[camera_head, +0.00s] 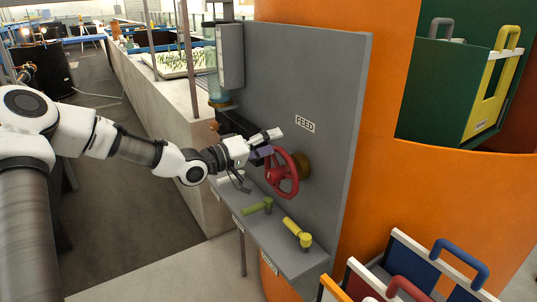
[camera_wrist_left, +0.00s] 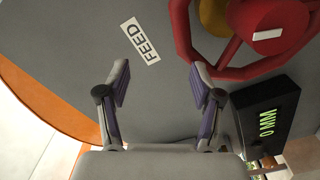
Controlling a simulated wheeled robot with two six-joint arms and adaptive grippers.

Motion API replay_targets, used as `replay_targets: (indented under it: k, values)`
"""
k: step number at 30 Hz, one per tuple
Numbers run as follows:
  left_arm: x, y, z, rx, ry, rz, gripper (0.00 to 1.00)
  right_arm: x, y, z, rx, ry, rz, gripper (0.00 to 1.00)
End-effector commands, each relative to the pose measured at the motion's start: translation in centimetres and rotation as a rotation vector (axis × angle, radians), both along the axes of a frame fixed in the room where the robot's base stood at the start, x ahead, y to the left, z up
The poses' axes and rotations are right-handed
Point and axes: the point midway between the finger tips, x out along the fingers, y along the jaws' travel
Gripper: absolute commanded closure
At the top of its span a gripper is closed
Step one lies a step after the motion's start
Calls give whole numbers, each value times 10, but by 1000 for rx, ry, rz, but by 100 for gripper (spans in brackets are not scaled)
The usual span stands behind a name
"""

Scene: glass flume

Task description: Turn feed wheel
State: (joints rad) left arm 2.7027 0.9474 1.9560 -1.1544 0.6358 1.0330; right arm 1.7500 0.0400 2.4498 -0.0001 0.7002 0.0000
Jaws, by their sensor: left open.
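The red feed wheel (camera_head: 282,173) stands out from a grey panel on a brass-coloured hub (camera_head: 303,164). A white FEED label (camera_head: 305,124) is above it. My left gripper (camera_head: 268,143) is at the upper left edge of the wheel. In the left wrist view the wheel (camera_wrist_left: 240,72) fills the top right. My left gripper (camera_wrist_left: 160,85) is open there, with nothing between its fingers. Its right finger is close to the wheel's rim; I cannot tell if they touch. A black display (camera_wrist_left: 268,115) with green characters sits beside the wheel. My right gripper is not in view.
Below the wheel, a ledge (camera_head: 285,250) carries a green valve handle (camera_head: 258,206) and a yellow one (camera_head: 298,233). Bins with coloured handles (camera_head: 460,262) stand at the lower right. A green-and-yellow case (camera_head: 455,85) sits in the orange structure (camera_head: 440,185). The floor (camera_head: 140,210) at left is clear.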

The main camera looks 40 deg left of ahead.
Motion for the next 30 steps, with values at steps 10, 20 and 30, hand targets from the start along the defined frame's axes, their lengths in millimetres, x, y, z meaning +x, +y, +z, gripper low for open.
replay_targets:
  k: [10,20,30]
  values:
    - [-18,-4,-8,783,-401,-37,34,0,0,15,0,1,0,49]
    - [-82,31,-98,1014,-419,2,34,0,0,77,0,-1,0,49]
    - [-50,17,-106,1022,-416,-8,34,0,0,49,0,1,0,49]
